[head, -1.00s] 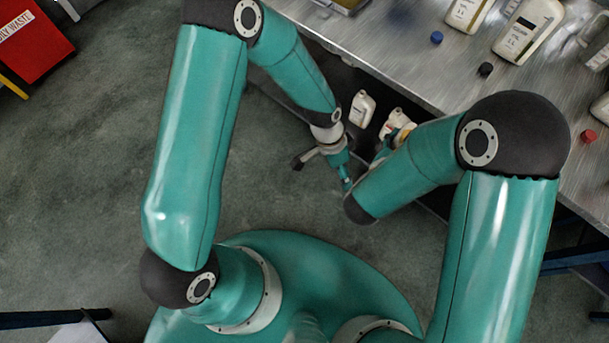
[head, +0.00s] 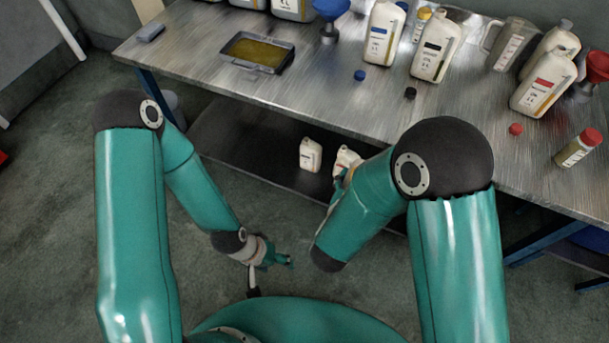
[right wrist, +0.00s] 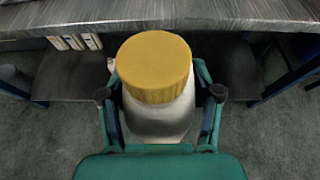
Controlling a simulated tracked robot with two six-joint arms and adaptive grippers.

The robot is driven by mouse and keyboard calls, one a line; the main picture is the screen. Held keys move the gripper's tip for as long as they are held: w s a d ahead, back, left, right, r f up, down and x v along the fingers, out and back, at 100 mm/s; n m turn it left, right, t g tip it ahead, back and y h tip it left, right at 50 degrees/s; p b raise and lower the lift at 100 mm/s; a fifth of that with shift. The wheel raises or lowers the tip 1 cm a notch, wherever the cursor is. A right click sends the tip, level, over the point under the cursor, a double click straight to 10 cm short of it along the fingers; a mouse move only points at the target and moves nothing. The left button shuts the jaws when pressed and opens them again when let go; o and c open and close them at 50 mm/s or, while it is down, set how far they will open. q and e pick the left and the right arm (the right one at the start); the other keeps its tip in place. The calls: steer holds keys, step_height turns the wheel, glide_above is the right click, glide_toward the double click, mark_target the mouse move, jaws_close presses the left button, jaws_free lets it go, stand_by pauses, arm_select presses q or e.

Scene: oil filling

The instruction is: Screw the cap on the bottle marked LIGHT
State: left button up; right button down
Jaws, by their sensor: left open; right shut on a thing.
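My right gripper (right wrist: 160,95) is shut on a white bottle (right wrist: 158,125) with a ribbed yellow cap (right wrist: 156,68) on its top. The fingers are on either side of the bottle, just below the cap. The frames do not show how tight the cap is, and the label is not readable. In the head view part of a white bottle (head: 346,160) shows past my right forearm, which hides most of that gripper. My left gripper (head: 272,272) is open and empty over the floor, apart from the bottle.
A steel table (head: 340,85) carries large bottles, a blue funnel (head: 330,18) and an oil tray (head: 258,52). Loose blue (head: 360,75), black (head: 410,93) and red (head: 516,129) caps lie on it.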

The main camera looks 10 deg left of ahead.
steer(key=s+d+r+m+g+h, duration=0.2)
steer(key=d+m+g+h, duration=0.2)
steer(key=d+m+h, duration=0.4)
steer(key=shift+d+g, duration=0.4)
steer(key=shift+d, duration=3.2)
